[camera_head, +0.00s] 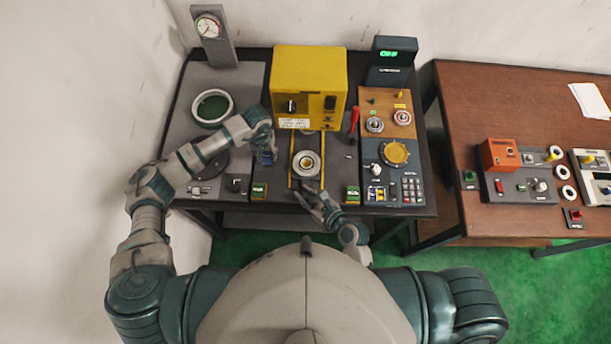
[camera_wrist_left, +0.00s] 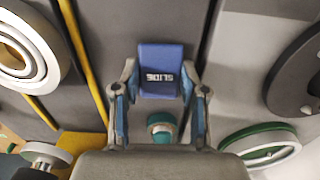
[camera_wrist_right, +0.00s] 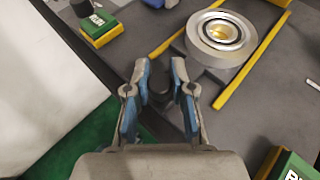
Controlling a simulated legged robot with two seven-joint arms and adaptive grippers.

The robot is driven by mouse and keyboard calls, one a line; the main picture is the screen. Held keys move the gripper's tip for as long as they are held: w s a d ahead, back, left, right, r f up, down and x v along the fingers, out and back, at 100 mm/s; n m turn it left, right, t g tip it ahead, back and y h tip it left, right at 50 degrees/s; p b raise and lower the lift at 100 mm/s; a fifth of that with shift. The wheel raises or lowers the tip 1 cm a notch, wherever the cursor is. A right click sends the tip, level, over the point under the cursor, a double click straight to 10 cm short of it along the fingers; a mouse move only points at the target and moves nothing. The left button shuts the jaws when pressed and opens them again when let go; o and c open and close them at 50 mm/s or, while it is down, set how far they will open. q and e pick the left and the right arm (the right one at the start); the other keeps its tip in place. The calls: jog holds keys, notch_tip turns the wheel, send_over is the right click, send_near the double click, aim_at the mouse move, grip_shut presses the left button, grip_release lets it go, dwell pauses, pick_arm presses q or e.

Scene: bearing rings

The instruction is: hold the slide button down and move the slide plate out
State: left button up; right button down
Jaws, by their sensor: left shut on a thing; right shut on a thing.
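The blue slide button (camera_wrist_left: 160,70), labelled SLIDE, stands between the fingers of my left gripper (camera_head: 266,150). These fingers are shut on it from both sides; in the head view the arm partly covers it. The slide plate (camera_wrist_right: 204,77) lies between two yellow rails (camera_wrist_right: 250,62) and carries a silver ring-shaped part (camera_wrist_right: 221,38), which also shows in the head view (camera_head: 306,164). My right gripper (camera_head: 311,194) is at the near end of the plate, its fingers shut on a dark handle (camera_wrist_right: 158,92), mostly hidden between them.
A yellow machine (camera_head: 309,85) stands behind the rails. Green RUN buttons (camera_head: 259,191) (camera_head: 352,194) sit on either side at the table's front. A control panel (camera_head: 391,150) is on the right, and a round green-bottomed tray (camera_head: 211,108) on the left.

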pick_arm(q)
jog(key=shift+a, duration=0.1)
pick_arm(e)
jog(key=s, duration=0.3)
jog(key=shift+s, duration=0.3)
jog(key=shift+s+a, duration=0.1)
jog(key=c, duration=1)
grip_release()
jog(key=v, duration=1.2)
